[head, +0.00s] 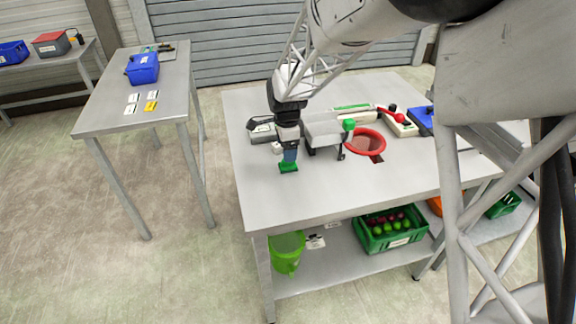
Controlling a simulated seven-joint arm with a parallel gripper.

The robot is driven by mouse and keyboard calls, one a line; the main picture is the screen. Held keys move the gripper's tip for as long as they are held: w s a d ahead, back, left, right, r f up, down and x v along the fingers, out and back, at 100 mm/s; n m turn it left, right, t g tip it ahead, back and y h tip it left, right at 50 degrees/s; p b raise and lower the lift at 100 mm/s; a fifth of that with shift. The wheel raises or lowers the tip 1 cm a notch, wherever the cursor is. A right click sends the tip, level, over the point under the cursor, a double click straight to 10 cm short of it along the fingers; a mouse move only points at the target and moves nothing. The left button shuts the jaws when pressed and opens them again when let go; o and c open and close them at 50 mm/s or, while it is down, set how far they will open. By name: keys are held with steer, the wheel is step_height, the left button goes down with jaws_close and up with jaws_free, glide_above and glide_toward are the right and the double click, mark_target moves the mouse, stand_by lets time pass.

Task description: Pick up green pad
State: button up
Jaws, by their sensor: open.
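The green pad (288,168) is a small flat green piece on the light grey table, left of the red-rimmed bowl. My gripper (289,158) points down right above it, with its blue-grey fingers close to the pad's top. The gap between the fingers is too small to make out, and I cannot tell whether they touch the pad. Part of the pad is hidden behind the fingertips.
A grey device (322,130) with a green knob (348,125) and the red-rimmed bowl (363,142) stand close on the right. Behind are more tools and a blue box (420,121). The table's front left is clear. A green crate (390,240) sits on the shelf below.

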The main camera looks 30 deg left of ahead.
steer(key=shift+f, duration=0.55)
steer(key=shift+w+d+f, duration=0.1)
steer(key=shift+w+f, duration=0.05)
steer(key=shift+f, duration=2.4)
steer(key=c, duration=1)
steer(key=shift+r, duration=0.15)
steer(key=shift+r, duration=0.5)
step_height(320, 180, up, 2)
steer(key=shift+r, duration=0.1)
steer(key=s+d, duration=0.3)
steer(key=s+d+r, duration=0.1)
steer(key=s+d, duration=0.7)
steer(key=shift+s+r, duration=0.25)
